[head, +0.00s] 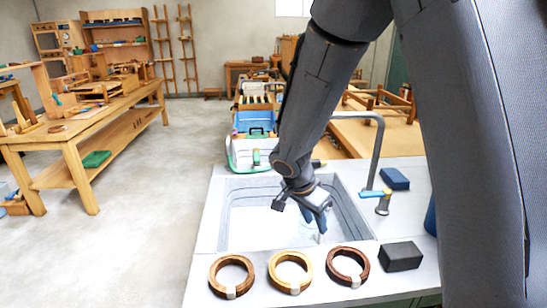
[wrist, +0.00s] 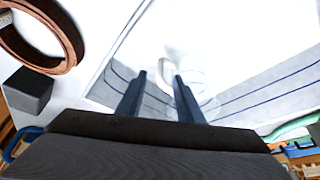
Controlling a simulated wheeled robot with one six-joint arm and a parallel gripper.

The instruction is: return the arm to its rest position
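My arm reaches down over the grey sink (head: 230,240) in the head view. My gripper (head: 315,222) hangs over the sink's right part, near its front edge. In the wrist view my gripper (wrist: 161,76) has its two dark fingers apart, so it is open. A small pale curved piece (wrist: 164,66) shows between and beyond the fingertips; I cannot tell what it is or whether it touches them. No held object is clear.
Three wooden rings (head: 231,276) and a dark block (head: 400,256) lie on the front counter. A workbench (head: 75,140) is left; the floor between is clear.

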